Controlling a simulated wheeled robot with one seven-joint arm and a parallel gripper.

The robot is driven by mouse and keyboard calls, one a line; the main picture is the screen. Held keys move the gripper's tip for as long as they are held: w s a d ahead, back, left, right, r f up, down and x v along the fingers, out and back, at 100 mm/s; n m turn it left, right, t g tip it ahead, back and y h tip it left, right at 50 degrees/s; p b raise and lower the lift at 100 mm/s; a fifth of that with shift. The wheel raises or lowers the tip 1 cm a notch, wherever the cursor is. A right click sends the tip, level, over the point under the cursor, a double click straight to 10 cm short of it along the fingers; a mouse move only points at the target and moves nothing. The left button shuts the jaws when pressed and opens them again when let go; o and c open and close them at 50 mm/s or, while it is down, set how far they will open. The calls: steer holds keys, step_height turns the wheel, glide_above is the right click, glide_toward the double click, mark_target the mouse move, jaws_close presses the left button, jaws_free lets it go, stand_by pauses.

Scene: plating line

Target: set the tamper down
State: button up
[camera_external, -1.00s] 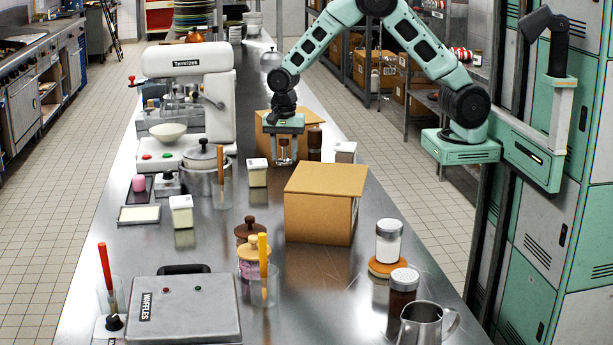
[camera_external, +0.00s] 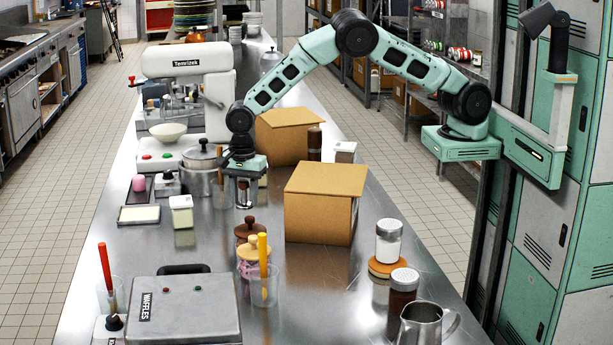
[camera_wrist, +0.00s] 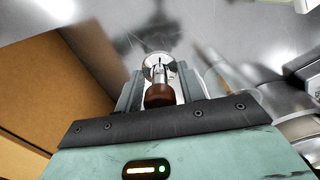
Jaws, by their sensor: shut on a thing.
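The tamper (camera_wrist: 159,92) has a brown handle and a round metal base. My gripper (camera_wrist: 157,88) is shut on it in the wrist view, with the base pointing down toward the steel counter. In the external view my gripper (camera_external: 243,190) is low over the middle of the counter (camera_external: 205,262), and the tamper (camera_external: 243,198) shows only in part between the fingers. Whether its base touches the counter I cannot tell.
A cardboard box (camera_external: 318,210) stands close to the right of my gripper, with another box (camera_external: 288,138) behind. A metal pot (camera_external: 203,178) is close on the left. Lidded jars (camera_external: 250,229) stand in front. Some bare steel lies left of the jars.

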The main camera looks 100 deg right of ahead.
mark_target(245, 202)
steer(key=shift+f+p, duration=0.5)
steer(key=shift+f, duration=1.35)
steer(key=shift+f, duration=0.2)
steer(key=o, duration=1)
